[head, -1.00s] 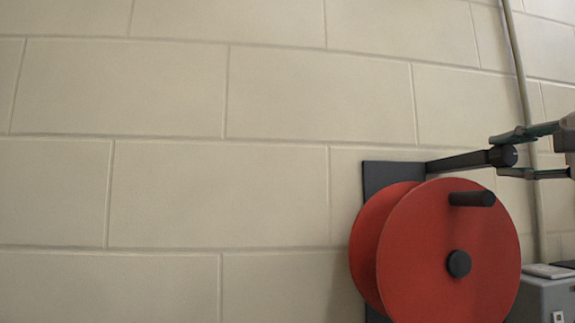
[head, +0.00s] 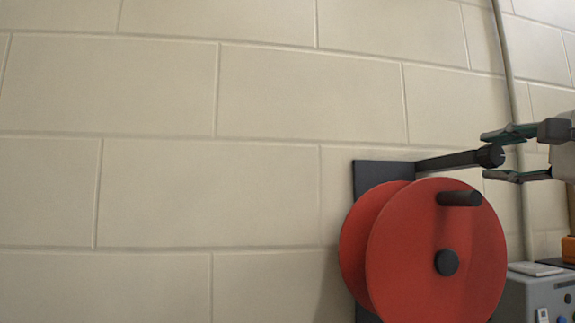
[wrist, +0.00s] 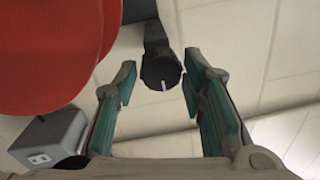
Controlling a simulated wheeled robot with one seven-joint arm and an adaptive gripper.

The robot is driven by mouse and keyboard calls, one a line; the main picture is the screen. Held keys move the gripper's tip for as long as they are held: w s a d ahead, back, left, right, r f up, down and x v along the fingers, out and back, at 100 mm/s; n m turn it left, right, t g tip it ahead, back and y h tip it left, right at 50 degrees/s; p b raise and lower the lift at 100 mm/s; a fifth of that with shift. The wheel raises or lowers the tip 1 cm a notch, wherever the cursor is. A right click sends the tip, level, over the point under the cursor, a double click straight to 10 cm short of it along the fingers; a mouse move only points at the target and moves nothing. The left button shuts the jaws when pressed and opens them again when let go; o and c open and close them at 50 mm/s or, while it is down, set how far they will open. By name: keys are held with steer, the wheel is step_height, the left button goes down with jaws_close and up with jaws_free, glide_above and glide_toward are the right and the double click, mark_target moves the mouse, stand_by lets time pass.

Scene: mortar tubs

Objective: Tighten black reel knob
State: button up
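A red reel (head: 415,235) hangs on a dark wall plate (head: 383,174). A dark bar runs right from the plate and ends in a round black knob (head: 490,156). In the wrist view the knob (wrist: 160,71) faces me, with a short white mark low on its face. My gripper (head: 486,156) is open, with its green-padded fingers above and below the knob in the head view. In the wrist view the gripper (wrist: 160,76) has a finger on either side of the knob, with gaps visible on both sides. I cannot tell how deep the knob sits between the fingers.
A black crank handle (head: 459,198) and black hub (head: 447,262) stick out from the reel's front disc, below my gripper. A grey box (head: 540,298) stands at lower right, with an orange thing (head: 569,249) behind it. A pipe (head: 510,70) runs down the block wall.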

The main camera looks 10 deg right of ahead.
steer(key=shift+o, duration=0.3)
steer(key=s, duration=1.2)
steer(key=shift+d+f, duration=0.15)
steer(key=shift+f, duration=0.25)
steer(key=w+a+f+n+g+y, duration=0.2)
steer(key=a+f+n+g, duration=0.25)
steer(key=a+f, duration=0.4)
steer(key=w+a+f+n+g+y, duration=0.2)
steer(key=a+f+n+g, duration=0.25)
steer(key=a+f, duration=0.45)
steer(key=s+a+f+n+g+h, duration=0.2)
steer(key=s+f+n+g, duration=0.3)
steer(key=f, duration=0.6)
steer(key=s+a+f+n+g+h, duration=0.1)
steer(key=s+f+n+g+h, duration=0.15)
steer(key=s+f+n, duration=0.45)
step_height(320, 180, up, 14)
steer(key=s+m+t+p, duration=0.1)
steer(key=t+p, duration=0.1)
steer(key=p, duration=1.3)
steer(key=shift+p, duration=0.35)
steer(key=shift+d, duration=0.1)
